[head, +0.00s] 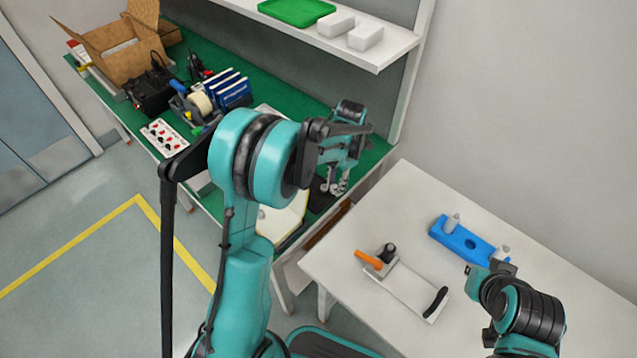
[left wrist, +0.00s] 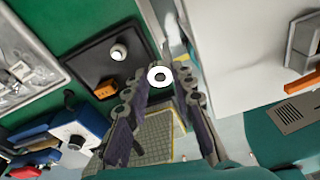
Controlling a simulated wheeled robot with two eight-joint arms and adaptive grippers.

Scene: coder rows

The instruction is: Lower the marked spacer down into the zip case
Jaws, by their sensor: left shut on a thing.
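The marked spacer (left wrist: 151,78) is a white ring with a dark hole, held between the fingertips of my left gripper (left wrist: 157,88) in the left wrist view. No mark can be made out on it. The zip case (left wrist: 93,62) looks like a dark, open, shallow case on the green bench, just left of the spacer. A round white piece (left wrist: 119,53) and an orange piece (left wrist: 105,90) lie in it. In the head view my left gripper (head: 334,187) is low over the bench's right end. My right gripper (head: 491,272) is over the white table; its fingers are unclear.
The green bench (head: 272,92) holds a cardboard box (head: 112,45), blue boxes (head: 232,88) and a tape dispenser (head: 197,103). The white table (head: 345,215) carries a blue block (head: 458,240) with grey pegs and an orange-handled clamp fixture (head: 370,260). A shelf (head: 390,47) overhangs the bench.

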